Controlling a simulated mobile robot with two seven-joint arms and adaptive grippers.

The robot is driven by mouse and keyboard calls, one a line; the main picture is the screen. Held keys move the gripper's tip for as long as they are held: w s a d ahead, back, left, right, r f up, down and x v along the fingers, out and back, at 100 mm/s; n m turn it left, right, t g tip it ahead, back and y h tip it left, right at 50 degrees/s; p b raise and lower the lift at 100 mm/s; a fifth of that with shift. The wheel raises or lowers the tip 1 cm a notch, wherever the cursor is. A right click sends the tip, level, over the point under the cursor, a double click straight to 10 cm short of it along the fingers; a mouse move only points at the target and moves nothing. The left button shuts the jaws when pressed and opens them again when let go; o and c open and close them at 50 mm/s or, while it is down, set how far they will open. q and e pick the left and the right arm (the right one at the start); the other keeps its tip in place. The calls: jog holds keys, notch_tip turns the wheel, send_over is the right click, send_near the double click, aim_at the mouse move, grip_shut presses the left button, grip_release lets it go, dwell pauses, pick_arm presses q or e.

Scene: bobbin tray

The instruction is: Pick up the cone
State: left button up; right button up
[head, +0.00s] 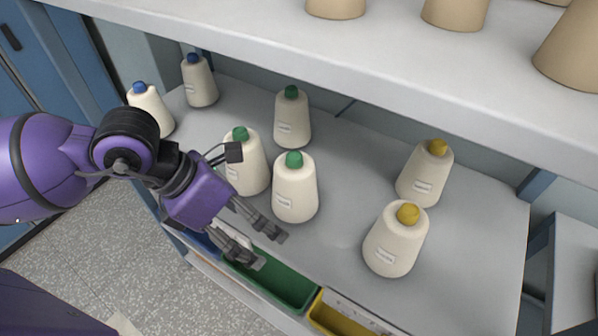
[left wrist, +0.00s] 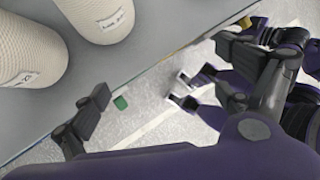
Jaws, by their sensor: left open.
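Several cream yarn cones stand upright on the grey shelf. Two have blue tips, at the left: a front one (head: 152,108) and a back one (head: 199,82). Three have green tips: the nearest (head: 295,190), one to its left (head: 246,163) and one behind (head: 292,122). Two have yellow tips, at the right: a front one (head: 394,242) and a back one (head: 425,178). My left gripper (head: 272,250) is open and empty, at the shelf's front edge, apart from the nearest green-tipped cone. The left wrist view shows two labelled cones (left wrist: 28,52) (left wrist: 98,14), tops cut off.
A green bin (head: 290,287) and a yellow bin (head: 345,318) hang along the shelf's front edge. An upper shelf (head: 300,45) with tan cones (head: 455,12) overhangs the back. The grey shelf (head: 345,205) is bare between the green-tipped and yellow-tipped cones.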

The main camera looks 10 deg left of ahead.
aim_at(283, 169)
pick_arm(q)
jog(key=w+a+r+t+y, duration=0.1)
jog(key=w+a+r+y, duration=0.15)
jog(key=w+a, duration=0.2)
jog(key=shift+m+t, duration=0.3)
jog(key=shift+m, duration=0.1)
jog(key=w+d, duration=0.2)
jog(key=w+d+b, duration=0.1)
jog(key=w+d, duration=0.3)
jog(key=d, duration=0.1)
jog(key=shift+f+b, duration=0.25)
jog(key=shift+b, duration=0.1)
jog(key=shift+w+d+f, duration=0.1)
jog(key=shift+w+d, duration=0.45)
jog(key=shift+w, duration=0.05)
jog(key=x, duration=0.5)
jog(key=shift+a, duration=0.1)
pick_arm(e)
jog(key=shift+s+d+f, duration=0.15)
jog(key=shift+f, duration=0.3)
jog(key=shift+s+d+f, duration=0.15)
jog(key=shift+f, duration=0.25)
